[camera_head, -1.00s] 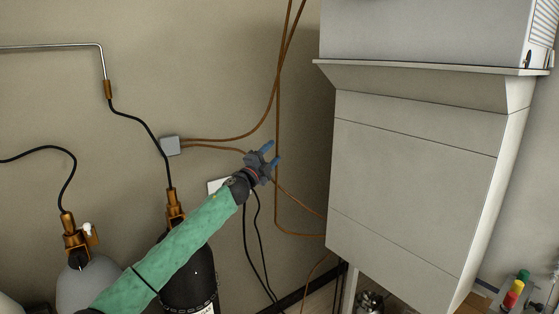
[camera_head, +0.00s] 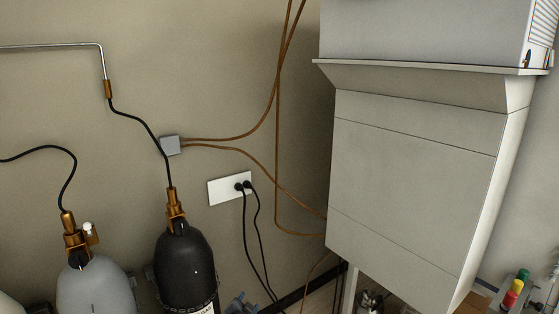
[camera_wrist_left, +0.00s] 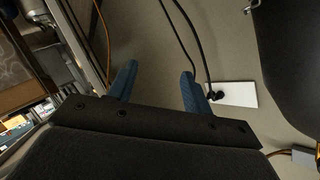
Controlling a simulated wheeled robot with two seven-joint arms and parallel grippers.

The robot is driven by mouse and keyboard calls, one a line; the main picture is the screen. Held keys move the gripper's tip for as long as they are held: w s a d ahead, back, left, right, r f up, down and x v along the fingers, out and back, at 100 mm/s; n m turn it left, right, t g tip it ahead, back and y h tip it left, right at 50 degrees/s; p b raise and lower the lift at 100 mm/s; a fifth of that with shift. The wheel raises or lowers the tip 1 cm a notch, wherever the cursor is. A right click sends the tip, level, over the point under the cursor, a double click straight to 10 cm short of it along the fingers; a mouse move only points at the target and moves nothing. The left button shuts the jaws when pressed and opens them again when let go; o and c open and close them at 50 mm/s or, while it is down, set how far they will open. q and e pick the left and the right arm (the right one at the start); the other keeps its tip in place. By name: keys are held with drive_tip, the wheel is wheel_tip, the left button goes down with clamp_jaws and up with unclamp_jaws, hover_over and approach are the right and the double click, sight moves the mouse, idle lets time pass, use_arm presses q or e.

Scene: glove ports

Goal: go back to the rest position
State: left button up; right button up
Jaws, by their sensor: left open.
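My left gripper (camera_head: 240,304) shows only as a small blue and grey part at the bottom edge of the head view, right of the black gas cylinder. Its arm is out of that view. In the left wrist view its two blue fingers (camera_wrist_left: 157,82) stand wide apart with nothing between them. Wall and dark cables show beyond them. My right gripper is in neither view.
A black cylinder (camera_head: 186,265) and a grey cylinder (camera_head: 93,288) stand at the left. A white wall socket (camera_head: 221,190) holds two black plugs; their cables hang near my left gripper. A large grey cabinet (camera_head: 415,170) fills the right. Copper pipes (camera_head: 277,130) run along the wall.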

use_arm(q)
drive_tip(key=s+a+f+n+g+y, duration=0.1)
drive_tip(key=s+a+f+n+g, duration=0.15)
drive_tip(key=s+f, duration=1.1)
drive_tip(key=s+a+f+n+g+y, duration=0.15)
drive_tip(key=s+f+g, duration=0.25)
drive_tip(key=s+f, duration=0.9)
drive_tip(key=s+a+f+n+g, duration=0.1)
drive_tip(key=s+f+g, duration=0.2)
drive_tip(key=s, duration=1.2)
drive_tip(key=s+a+f+n+g, duration=0.1)
drive_tip(key=s+f, duration=0.6)
drive_tip(key=s, duration=0.8)
drive_tip(key=shift+s+a+n+g+h, duration=0.4)
drive_tip(key=shift+n+g, duration=0.2)
drive_tip(key=shift+g, duration=0.45)
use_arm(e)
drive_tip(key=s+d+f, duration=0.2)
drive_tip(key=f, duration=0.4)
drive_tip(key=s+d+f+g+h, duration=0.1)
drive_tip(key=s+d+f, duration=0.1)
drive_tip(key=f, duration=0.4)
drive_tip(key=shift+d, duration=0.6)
use_arm(q)
drive_tip(key=shift+f, duration=0.1)
